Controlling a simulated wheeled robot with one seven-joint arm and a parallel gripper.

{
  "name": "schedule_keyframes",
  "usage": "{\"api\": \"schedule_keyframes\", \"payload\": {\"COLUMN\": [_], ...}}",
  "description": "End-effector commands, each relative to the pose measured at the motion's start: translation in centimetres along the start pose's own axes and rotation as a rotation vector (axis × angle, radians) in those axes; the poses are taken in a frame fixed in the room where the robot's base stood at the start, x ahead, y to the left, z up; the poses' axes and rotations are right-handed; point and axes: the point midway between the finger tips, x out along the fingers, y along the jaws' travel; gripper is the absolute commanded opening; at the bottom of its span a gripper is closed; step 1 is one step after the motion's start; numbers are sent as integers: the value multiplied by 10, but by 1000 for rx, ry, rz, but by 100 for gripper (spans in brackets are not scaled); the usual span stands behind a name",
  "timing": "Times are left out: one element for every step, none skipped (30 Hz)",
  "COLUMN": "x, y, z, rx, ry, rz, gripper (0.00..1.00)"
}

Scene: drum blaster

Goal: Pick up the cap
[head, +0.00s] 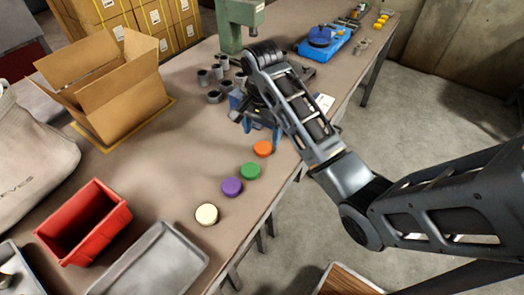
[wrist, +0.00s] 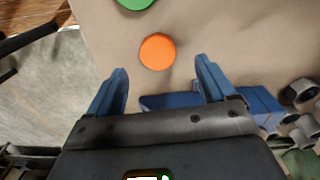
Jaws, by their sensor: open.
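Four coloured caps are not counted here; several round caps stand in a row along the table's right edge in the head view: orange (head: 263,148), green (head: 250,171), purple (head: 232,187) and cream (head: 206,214). My gripper (head: 260,125) is open and empty, just behind the orange cap. In the wrist view, the orange cap (wrist: 157,51) lies just beyond my two blue fingertips (wrist: 162,68), roughly centred between them and apart from both. Part of the green cap (wrist: 134,3) shows at the top edge. The task does not name a cap's colour.
A blue object (wrist: 170,101) lies behind my fingers, with grey pipe pieces (head: 214,96) nearby. A red bin (head: 84,222), a grey tray (head: 150,268) and an open cardboard box (head: 115,90) stand to the left. Bare table lies left of the caps.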

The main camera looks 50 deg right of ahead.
Motion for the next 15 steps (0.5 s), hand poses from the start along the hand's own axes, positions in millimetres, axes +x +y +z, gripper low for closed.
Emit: {"api": "schedule_keyframes", "payload": {"x": [5,7,10,13,17,22,23,26,32,36,40,44,47,49,51], "y": [0,0,1,1,1,2,3,4,4,4,4,4,4,4,4], "z": [0,0,0,0,1,1,1,1,2,2,2,2,2,2,2], "rx": [0,0,0,0,0,0,1,1,2,1,1,1,0,0,-1], "ry": [0,0,0,0,0,0,-1,-1,-2,-1,-1,0,0,0,0], "rz": [-1,-1,-1,-1,-1,-1,1,2,2,1,1,1,0,1,0], "gripper": [84,84,84,84,84,84,84,84,84,84,84,84,84,84,84]}}
